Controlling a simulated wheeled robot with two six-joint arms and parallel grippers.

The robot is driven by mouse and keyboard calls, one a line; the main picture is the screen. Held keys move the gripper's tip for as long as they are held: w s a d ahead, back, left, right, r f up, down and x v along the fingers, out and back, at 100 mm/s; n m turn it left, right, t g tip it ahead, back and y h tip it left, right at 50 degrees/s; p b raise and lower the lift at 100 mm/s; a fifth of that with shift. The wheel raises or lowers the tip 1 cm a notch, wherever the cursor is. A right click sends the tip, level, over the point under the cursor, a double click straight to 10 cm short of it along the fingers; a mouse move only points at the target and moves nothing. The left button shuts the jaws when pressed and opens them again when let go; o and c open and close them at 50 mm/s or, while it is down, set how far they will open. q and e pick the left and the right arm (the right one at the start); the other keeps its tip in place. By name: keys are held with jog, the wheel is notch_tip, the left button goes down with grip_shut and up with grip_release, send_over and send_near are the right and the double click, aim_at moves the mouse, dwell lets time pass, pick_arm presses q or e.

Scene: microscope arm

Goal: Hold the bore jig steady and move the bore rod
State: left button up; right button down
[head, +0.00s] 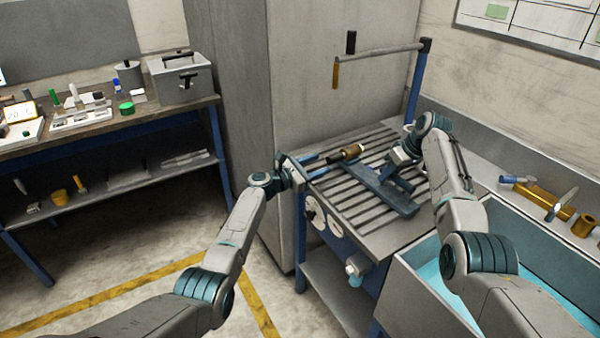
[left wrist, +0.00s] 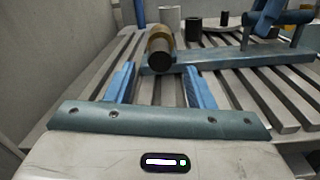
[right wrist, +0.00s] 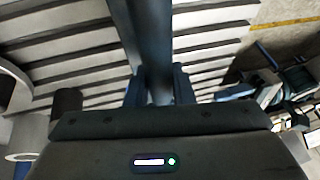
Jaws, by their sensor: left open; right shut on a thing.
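The bore jig is a blue-grey steel frame (head: 385,193) lying on the slatted bench top, with an upright part near my right gripper. My right gripper (head: 403,152) is shut on a blue-grey bar of it (right wrist: 150,35). What looks like the bore rod, a short brass cylinder with a dark end (head: 352,152), lies beside the jig's left end; its dark end faces the camera in the left wrist view (left wrist: 160,58). I cannot tell whether it touches the jig. My left gripper (left wrist: 160,88) is open and empty, its fingers short of the rod's dark end.
The slatted bench (head: 350,205) has a blue post with a horizontal arm (head: 380,50) at its back. A white cylinder (left wrist: 170,20) and a black cylinder (left wrist: 193,28) stand behind the jig. A blue-lined bin (head: 430,290) is at the front right. A side shelf (head: 540,190) holds brass parts.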

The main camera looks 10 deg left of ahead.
pick_arm(q)
jog(key=v, duration=0.6)
jog(key=shift+r, duration=0.1)
pick_arm(e)
jog(key=c, duration=1.2)
grip_release()
jog(key=shift+r, duration=0.1)
jog(key=shift+o, duration=0.2)
